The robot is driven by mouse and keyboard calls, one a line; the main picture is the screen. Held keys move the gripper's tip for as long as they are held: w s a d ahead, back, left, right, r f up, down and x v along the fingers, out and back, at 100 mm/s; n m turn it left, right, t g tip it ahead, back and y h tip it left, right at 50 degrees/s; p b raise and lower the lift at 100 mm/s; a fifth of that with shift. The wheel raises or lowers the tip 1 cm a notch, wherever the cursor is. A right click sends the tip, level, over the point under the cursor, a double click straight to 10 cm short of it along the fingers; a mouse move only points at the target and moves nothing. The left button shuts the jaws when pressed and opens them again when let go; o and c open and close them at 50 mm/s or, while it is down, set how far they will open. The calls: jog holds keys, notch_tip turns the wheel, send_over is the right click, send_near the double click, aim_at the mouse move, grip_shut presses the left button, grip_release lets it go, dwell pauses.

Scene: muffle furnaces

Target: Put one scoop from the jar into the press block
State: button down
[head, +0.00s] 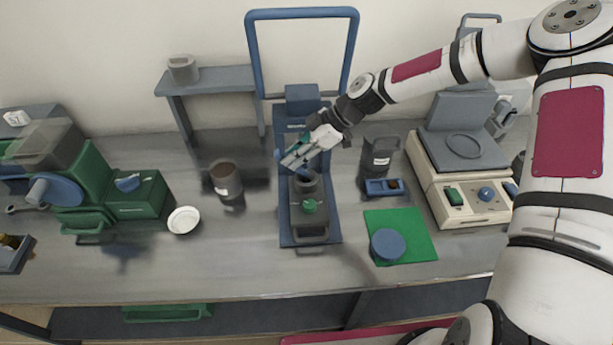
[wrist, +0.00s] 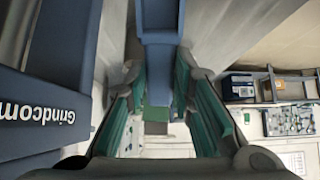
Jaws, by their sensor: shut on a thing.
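My gripper (head: 300,152) is above the blue press, its teal fingers shut on a blue scoop (wrist: 160,50). In the wrist view the scoop's blue handle lies between the fingers of my gripper (wrist: 160,115). In the head view, a small blue part of the scoop (head: 304,173) shows just above the round grey opening of the press block (head: 309,218). I cannot tell whether the scoop is inside the opening or what it holds. The open jar (head: 225,180), grey with a pale label and a brown interior, stands to the left of the press.
The blue press frame (head: 249,50) rises behind. Right of it stand a dark labelled container (head: 378,160), a blue two-part tray (head: 373,188), a green mat (head: 420,230) with a blue disc (head: 388,245), and a balance-like device (head: 465,205). A white dish (head: 184,220) and green machine (head: 92,170) are left.

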jog(key=shift+d+r+y, duration=0.1)
jog(key=shift+r+y, duration=0.05)
jog(key=shift+y, duration=0.15)
jog(key=shift+d+y+b, duration=0.3)
jog(key=shift+d+y, duration=0.35)
jog(key=shift+y, duration=0.15)
jog(key=shift+d+r+y, duration=0.15)
jog(key=shift+y, duration=0.25)
jog(key=shift+w+b, duration=0.3)
jog(key=shift+s, duration=0.15)
